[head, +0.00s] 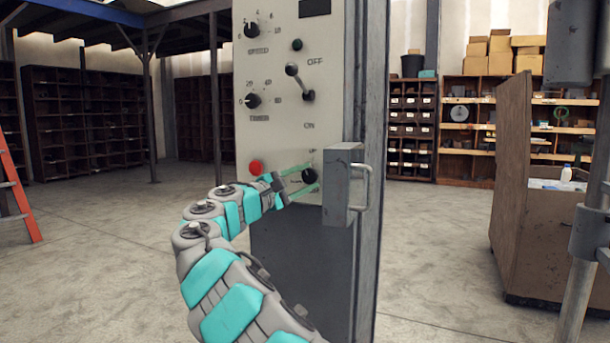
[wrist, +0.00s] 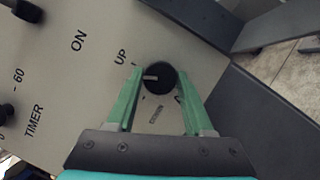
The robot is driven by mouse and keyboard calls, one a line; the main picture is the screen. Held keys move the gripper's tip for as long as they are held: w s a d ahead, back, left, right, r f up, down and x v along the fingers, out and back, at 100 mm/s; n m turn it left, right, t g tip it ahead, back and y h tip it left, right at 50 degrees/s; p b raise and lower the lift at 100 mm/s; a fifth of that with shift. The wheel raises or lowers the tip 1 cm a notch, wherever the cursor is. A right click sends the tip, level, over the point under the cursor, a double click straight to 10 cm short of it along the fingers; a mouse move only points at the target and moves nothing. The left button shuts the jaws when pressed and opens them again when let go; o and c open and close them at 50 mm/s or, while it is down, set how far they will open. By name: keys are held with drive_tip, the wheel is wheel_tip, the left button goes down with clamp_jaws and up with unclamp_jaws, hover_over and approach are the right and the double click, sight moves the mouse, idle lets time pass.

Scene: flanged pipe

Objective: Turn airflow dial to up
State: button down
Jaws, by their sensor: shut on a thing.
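The airflow dial (head: 309,175) is a round black knob low on the pale control panel, right of a red button. In the wrist view the dial (wrist: 163,80) sits between the two green fingers of my gripper (wrist: 160,74), which is shut on it. Its white pointer mark faces left in that view, a little below the tick beside the UP label (wrist: 122,57). In the head view my gripper (head: 313,178) reaches the dial from the lower left. The smaller label by the dial is too blurred to read.
The panel (head: 275,130) also carries the red button (head: 256,167), speed knob (head: 251,30), timer knob (head: 252,101) and an ON/OFF lever (head: 299,82). A grey box with a handle (head: 343,190) juts out close right of the dial. Open floor lies left.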

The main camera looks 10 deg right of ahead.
drive_tip(key=m+g, duration=0.1)
drive_tip(key=m, duration=0.1)
drive_tip(key=m+y+p, duration=0.1)
drive_tip(key=m, duration=0.2)
drive_tip(key=shift+r+g, duration=0.1)
drive_tip(key=shift+g, duration=0.3)
idle(0.4)
drive_tip(key=shift+c, duration=1.5)
unclamp_jaws()
drive_tip(key=shift+a, duration=0.1)
drive_tip(key=v, duration=0.7)
drive_tip(key=shift+s+a, duration=0.2)
drive_tip(key=shift+a, duration=0.05)
